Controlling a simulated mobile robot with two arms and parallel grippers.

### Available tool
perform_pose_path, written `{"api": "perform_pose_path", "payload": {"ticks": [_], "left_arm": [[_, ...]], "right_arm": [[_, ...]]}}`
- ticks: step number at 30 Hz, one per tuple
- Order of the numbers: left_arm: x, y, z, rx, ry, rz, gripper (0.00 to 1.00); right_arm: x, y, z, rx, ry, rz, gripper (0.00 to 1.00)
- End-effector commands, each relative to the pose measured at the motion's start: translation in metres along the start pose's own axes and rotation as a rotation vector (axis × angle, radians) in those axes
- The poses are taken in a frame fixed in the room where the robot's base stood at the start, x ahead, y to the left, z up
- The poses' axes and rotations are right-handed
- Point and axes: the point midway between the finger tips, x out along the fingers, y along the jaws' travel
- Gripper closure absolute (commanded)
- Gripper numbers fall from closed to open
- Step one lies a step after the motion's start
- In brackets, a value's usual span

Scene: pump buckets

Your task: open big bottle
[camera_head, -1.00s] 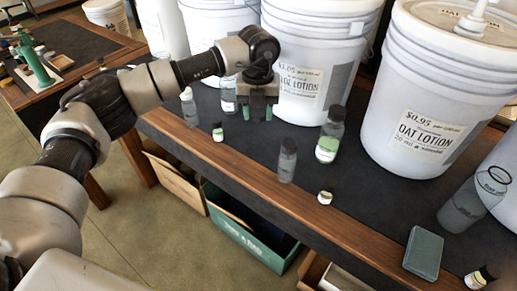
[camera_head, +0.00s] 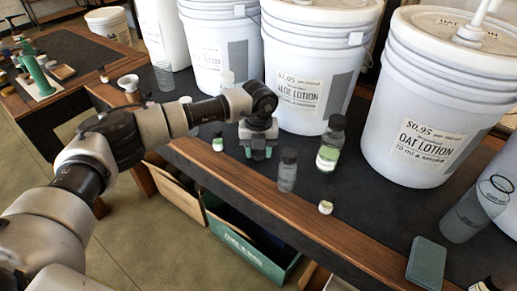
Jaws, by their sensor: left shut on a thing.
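A larger bottle (camera_head: 329,147) with a dark cap and a green-and-white label stands upright on the dark table top, in front of the aloe lotion bucket. A slimmer grey bottle (camera_head: 287,174) with a dark cap stands to its left, nearer the edge. My left gripper (camera_head: 258,153) points down left of both bottles, near the wooden front edge and apart from them. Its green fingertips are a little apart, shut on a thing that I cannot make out. My right gripper is not in view.
Large white buckets, one the oat lotion bucket (camera_head: 418,120), line the back. Small jars (camera_head: 326,207) (camera_head: 218,143) stand near the edge. A green box (camera_head: 245,245) is below the table.

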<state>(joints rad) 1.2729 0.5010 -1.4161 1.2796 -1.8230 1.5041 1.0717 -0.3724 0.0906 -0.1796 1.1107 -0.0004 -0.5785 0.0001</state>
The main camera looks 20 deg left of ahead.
Motion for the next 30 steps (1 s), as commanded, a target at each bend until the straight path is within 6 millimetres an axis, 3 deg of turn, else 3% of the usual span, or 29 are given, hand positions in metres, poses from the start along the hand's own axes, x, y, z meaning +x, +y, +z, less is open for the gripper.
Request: {"api": "perform_pose_path", "payload": {"ticks": [7, 8, 12, 23, 30], "left_arm": [[0.003, 0.0, 0.0, 0.0, 0.001, 0.0, 0.85], [0.003, 0.0, 0.0, 0.0, 0.0, 0.0, 0.52], [0.002, 0.0, 0.0, 0.0, 0.001, 0.0, 0.31], [-0.001, 0.0, 0.0, 0.0, 0.0, 0.0, 0.31], [-0.045, -0.001, 0.001, 0.001, -0.004, -0.002, 0.31]], "right_arm": [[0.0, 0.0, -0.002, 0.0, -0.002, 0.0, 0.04], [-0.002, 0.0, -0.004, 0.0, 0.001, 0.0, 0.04], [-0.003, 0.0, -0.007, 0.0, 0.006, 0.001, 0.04], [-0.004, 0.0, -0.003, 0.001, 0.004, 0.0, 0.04], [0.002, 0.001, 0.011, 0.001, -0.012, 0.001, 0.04]]}}
